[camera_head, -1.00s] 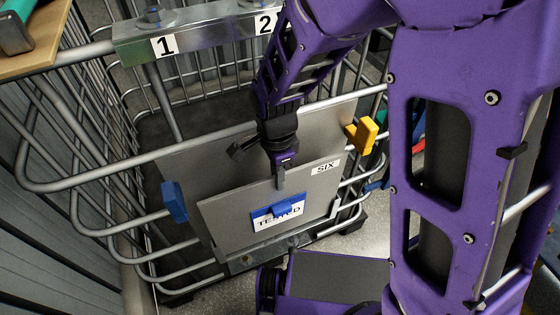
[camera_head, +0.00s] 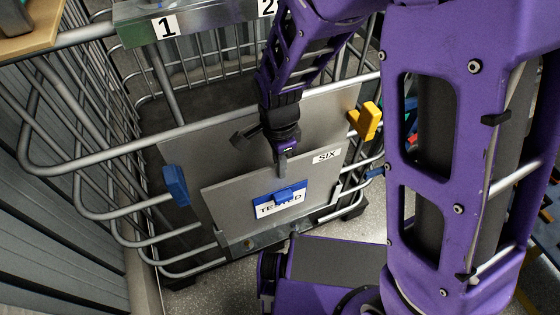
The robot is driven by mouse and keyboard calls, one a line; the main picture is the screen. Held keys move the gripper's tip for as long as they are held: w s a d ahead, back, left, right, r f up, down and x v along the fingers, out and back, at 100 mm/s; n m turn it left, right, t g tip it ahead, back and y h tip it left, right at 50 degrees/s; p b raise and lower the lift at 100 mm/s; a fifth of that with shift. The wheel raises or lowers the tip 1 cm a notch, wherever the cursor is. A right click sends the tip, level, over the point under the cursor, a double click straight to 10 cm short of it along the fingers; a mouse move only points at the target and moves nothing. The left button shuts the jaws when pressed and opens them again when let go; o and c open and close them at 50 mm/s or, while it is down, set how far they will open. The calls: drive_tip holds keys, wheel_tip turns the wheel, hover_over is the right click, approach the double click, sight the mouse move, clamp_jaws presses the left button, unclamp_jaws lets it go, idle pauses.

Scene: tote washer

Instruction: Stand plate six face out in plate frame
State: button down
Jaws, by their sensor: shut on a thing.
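Plate six (camera_head: 230,206) is a grey plate with a white SIX label at its upper right and a blue and white card reading TESTED, partly covered by a blue piece. Its labelled face is toward the camera. My gripper (camera_head: 281,172) is shut on the plate's top edge and holds it tilted. The plate frame (camera_head: 318,118) is a larger grey back panel on the cage's side, with a blue clip (camera_head: 175,185) at left and a yellow clip (camera_head: 365,120) at right. Plate six is in front of the panel, its lower edge by a metal ledge (camera_head: 262,240). Whether it touches the ledge, I cannot tell.
A wire cage (camera_head: 95,150) with thick grey rails surrounds the panel. A metal bar (camera_head: 195,18) numbered 1 and 2 crosses the top. A wooden board (camera_head: 30,35) is at upper left. A ribbed grey wall (camera_head: 60,235) is close on the left.

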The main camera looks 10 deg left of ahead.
drive_tip(key=c, duration=0.8)
unclamp_jaws()
drive_tip(key=shift+c, duration=0.2)
drive_tip(key=shift+f, duration=0.1)
wheel_tip(320, 180, up, 8)
drive_tip(key=p, duration=0.7)
